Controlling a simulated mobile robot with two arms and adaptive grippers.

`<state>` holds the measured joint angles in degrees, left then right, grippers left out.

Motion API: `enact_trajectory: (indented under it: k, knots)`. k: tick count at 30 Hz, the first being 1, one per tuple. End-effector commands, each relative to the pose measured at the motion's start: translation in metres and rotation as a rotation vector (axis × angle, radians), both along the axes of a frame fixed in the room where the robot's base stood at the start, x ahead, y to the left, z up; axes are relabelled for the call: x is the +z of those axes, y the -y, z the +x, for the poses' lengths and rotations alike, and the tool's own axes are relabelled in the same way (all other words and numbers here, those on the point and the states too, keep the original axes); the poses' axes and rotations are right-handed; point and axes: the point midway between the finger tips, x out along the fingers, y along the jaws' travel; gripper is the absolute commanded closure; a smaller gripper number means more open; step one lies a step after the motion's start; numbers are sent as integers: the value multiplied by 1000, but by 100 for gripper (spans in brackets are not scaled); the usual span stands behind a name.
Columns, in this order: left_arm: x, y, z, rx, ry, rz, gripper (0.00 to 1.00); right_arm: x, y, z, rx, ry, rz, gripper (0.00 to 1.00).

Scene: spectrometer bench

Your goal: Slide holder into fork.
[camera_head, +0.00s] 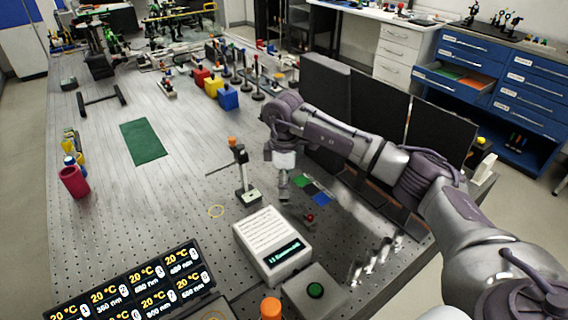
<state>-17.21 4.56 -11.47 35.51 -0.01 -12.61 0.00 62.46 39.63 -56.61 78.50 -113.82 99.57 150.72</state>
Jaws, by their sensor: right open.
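My right gripper (283,190) hangs pointing down over the middle of the perforated optical bench (110,220). It is open, and I see nothing between its fingers. Just left of it a dark post (241,172) with an orange top and a thin sideways rod stands upright on a pale base (249,196). The gripper and this post look apart. I cannot tell for sure which part here is the holder and which is the fork; both are too small to make out. My left gripper is not in view.
A white device with a display (272,245) and a box with a green button (315,291) stand at the near side. Small coloured plates (312,188) lie right of the gripper. Dark panels (375,108) stand behind the arm. Around the green mat (143,141) the bench is mostly clear.

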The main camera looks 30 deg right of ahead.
Motion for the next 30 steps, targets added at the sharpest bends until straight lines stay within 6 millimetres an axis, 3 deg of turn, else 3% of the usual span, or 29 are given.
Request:
enact_trajectory:
  k: [6, 17, 26, 30]
  knots:
    - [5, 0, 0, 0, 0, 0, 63, -23, 0, 0, 0, -1, 1, 52]
    - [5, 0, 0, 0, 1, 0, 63, -28, 0, 0, 0, 1, 1, 52]
    - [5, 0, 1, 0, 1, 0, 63, -28, 0, 0, 0, 0, 1, 100]
    - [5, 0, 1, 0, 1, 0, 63, -28, 0, 0, 0, 1, 1, 100]
